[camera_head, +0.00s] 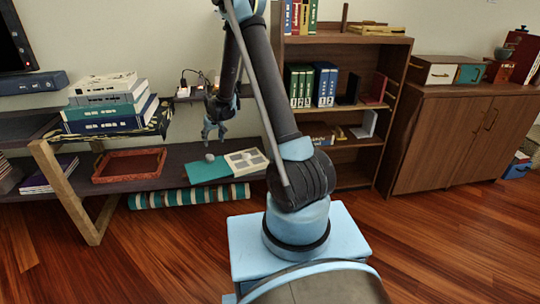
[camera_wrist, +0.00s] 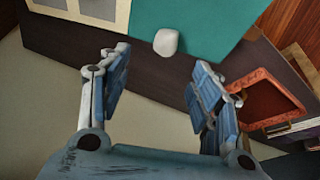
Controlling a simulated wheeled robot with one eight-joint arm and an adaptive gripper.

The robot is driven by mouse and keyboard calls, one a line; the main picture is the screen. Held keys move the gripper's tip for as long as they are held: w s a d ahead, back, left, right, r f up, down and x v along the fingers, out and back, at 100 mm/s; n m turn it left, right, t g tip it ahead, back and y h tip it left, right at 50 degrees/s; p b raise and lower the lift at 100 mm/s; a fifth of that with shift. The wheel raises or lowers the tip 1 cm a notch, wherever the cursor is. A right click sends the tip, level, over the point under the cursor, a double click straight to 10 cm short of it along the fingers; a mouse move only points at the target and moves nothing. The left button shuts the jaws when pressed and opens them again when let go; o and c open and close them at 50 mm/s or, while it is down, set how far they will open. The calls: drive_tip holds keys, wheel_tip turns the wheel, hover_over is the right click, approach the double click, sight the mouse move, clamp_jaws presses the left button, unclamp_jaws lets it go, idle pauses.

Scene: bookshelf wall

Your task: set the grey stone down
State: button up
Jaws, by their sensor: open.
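The grey stone (camera_wrist: 166,42) is a small pale rounded lump. It rests on a teal board (camera_wrist: 215,22) and lies beyond my fingertips in the wrist view, apart from both fingers. My gripper (camera_wrist: 158,85) is open and empty, with its two blue fingers spread wide. In the head view the stone (camera_head: 210,157) sits on the teal board (camera_head: 205,175) on the low dark shelf, and my gripper (camera_head: 213,130) hangs just above it, pointing down.
A pale divided panel (camera_head: 246,161) lies to the right of the teal board. A red-brown tray (camera_head: 130,165) is on the shelf to the left. A stack of books (camera_head: 105,105) stands above it. The bookcase (camera_head: 395,110) rises at right.

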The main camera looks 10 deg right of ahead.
drive_tip(key=s+d+r+m+h, duration=0.1)
drive_tip(key=s+d+r, duration=0.7)
drive_tip(key=s+r, duration=0.2)
drive_tip(key=s+d+r+m, duration=0.1)
drive_tip(key=s+d+r, duration=0.7)
drive_tip(key=s+r, duration=0.2)
drive_tip(key=s+d+f+g, duration=0.1)
drive_tip(key=s+d, duration=0.3)
drive_tip(key=s, duration=0.9)
drive_tip(key=s+d+f+m+g, duration=0.1)
drive_tip(key=s+d+f, duration=0.1)
drive_tip(key=s, duration=1.2)
drive_tip(key=shift+d+f+m+h, duration=0.25)
drive_tip(key=shift+d+m+h, duration=0.05)
drive_tip(key=shift+d, duration=0.55)
